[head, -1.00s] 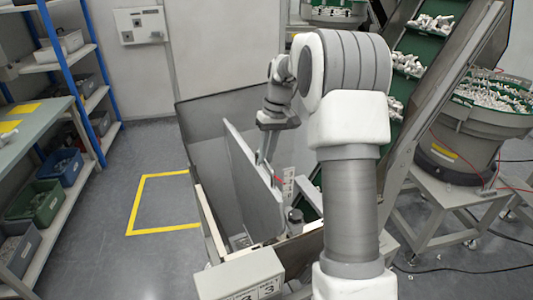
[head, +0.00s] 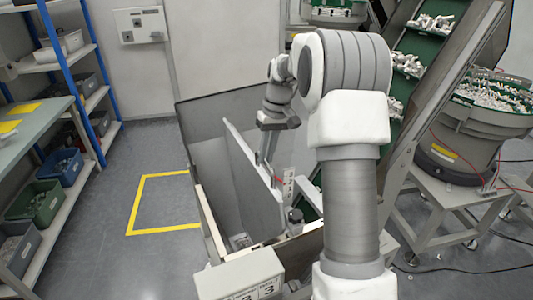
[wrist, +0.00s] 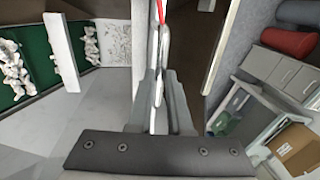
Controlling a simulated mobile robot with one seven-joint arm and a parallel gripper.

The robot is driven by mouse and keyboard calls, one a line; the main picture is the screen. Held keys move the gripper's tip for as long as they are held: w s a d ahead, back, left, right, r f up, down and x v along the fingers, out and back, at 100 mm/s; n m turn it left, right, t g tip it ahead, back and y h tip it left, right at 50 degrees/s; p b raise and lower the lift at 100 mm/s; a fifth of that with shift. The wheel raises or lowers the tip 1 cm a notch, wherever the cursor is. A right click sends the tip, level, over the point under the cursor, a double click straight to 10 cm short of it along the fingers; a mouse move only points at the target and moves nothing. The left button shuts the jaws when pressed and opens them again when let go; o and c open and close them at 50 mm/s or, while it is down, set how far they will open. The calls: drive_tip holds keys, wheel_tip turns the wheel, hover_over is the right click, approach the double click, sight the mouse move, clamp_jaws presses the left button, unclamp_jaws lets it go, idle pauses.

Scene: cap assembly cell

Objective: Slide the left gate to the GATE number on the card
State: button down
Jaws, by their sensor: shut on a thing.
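The left gate is a light grey upright panel (head: 254,188) standing inside the open grey hopper in the head view. A box with number tiles (head: 268,289) is at the front edge; one tile reads 3, the rest is cut off.
The hopper wall (head: 207,222) encloses the gate on the left. A green-belted conveyor (head: 410,68) rises to the right, beside a bowl feeder (head: 470,130). Shelves (head: 75,120) stand at left. The floor inside the yellow marking (head: 160,203) is clear.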

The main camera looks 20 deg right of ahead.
idle(0.4)
wheel_tip(320, 180, down, 3)
drive_tip(key=shift+r+b, duration=0.2)
drive_tip(key=shift+b, duration=0.35)
drive_tip(key=c, duration=0.8)
unclamp_jaws()
drive_tip(key=shift+r, duration=0.1)
drive_tip(key=shift+c, duration=0.2)
drive_tip(key=shift+r, duration=0.1)
drive_tip(key=d+r+p, duration=0.2)
drive_tip(key=d+r, duration=0.1)
drive_tip(key=r, duration=1.4)
drive_tip(key=shift+d, duration=0.2)
